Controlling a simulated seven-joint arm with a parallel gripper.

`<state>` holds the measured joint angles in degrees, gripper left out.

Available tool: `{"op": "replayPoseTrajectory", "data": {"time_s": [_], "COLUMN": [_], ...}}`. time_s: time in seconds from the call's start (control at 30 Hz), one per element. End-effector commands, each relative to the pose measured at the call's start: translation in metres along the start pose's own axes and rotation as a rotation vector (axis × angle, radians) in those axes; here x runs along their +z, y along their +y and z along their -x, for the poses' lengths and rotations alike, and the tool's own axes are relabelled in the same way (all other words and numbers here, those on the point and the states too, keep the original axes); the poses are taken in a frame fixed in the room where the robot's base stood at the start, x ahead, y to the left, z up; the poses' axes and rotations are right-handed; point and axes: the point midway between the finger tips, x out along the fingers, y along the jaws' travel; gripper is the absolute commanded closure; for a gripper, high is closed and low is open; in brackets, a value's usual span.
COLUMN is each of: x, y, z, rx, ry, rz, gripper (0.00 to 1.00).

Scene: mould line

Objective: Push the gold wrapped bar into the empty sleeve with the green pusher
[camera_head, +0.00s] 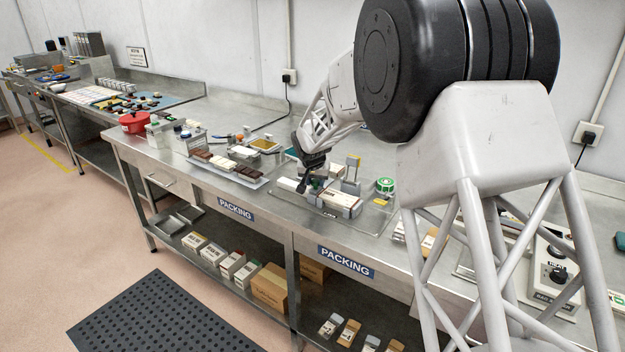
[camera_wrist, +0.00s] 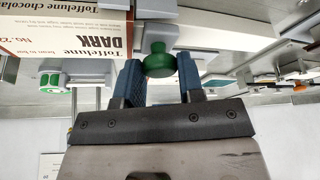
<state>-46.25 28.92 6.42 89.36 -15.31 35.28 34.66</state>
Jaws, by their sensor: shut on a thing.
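My gripper (camera_head: 311,180) is low over the packing bench, beside a cream sleeve (camera_head: 341,200). In the wrist view my gripper's blue fingers (camera_wrist: 162,84) are shut on the round green knob of the pusher (camera_wrist: 159,60). A pale bar-shaped piece lies behind the knob there; I cannot tell what it is. The sleeve shows in the wrist view (camera_wrist: 65,32) as a cream and brown box printed "DARK", to the left of the knob. I cannot make out the gold wrapped bar in either view; whether it is inside the sleeve is hidden.
A clear tray (camera_head: 374,219) lies under the sleeve. A green and white roll (camera_head: 385,185) stands at its right. A grey stand (camera_head: 351,176) rises behind the sleeve.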

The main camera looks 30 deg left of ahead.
Motion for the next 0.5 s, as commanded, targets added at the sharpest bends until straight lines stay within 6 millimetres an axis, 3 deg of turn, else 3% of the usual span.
{"op": "replayPoseTrajectory", "data": {"time_s": [0.27,0.3,0.4,0.5], "x": [0.0012,0.0013,0.0011,0.0010], "y": [0.0053,0.0054,0.0047,0.0040], "z": [-0.0001,-0.0002,-0.0002,-0.0002], "rx": [0.006,0.006,0.005,0.005], "ry": [-0.006,-0.006,-0.005,-0.004], "rz": [-0.002,-0.002,-0.002,-0.001], "gripper": [1.00,0.58,0.43,0.40]}}
